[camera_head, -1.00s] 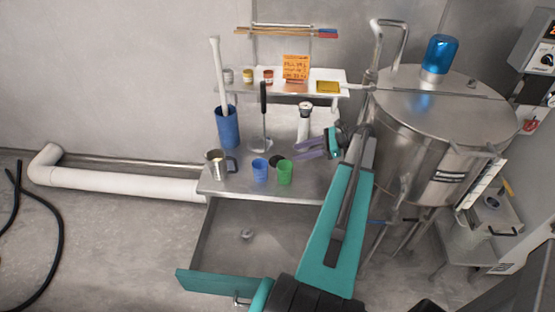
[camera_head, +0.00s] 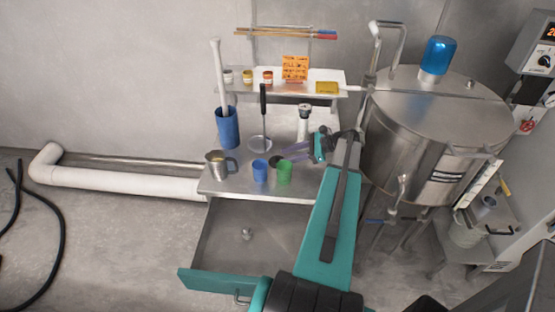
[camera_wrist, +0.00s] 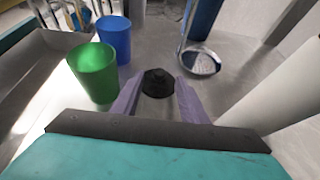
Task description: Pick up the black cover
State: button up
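The black cover (camera_wrist: 157,83) is a small dark round piece with a raised knob, lying on the metal table. In the wrist view it lies between the fingertips of my gripper (camera_wrist: 155,92), with a finger on either side and slight gaps visible. In the head view the black cover (camera_head: 276,160) shows as a dark spot behind the green cup, partly hidden. My gripper (camera_head: 294,152) is open, low over the table, its purple fingers pointing left.
A green cup (camera_wrist: 94,72) and a blue cup (camera_wrist: 114,38) stand close to the cover. A ladle (camera_wrist: 200,62) lies behind it. A grinder (camera_head: 304,117) stands behind my gripper. The drawer (camera_head: 215,284) below is open.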

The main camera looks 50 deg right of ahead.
aim_at(282, 157)
jog(key=shift+p+x, duration=0.45)
jog(key=shift+x, duration=1.05)
grip_shut()
notch_tip(282, 157, up, 18)
jog(key=b, duration=0.4)
jog(key=shift+b, duration=0.4)
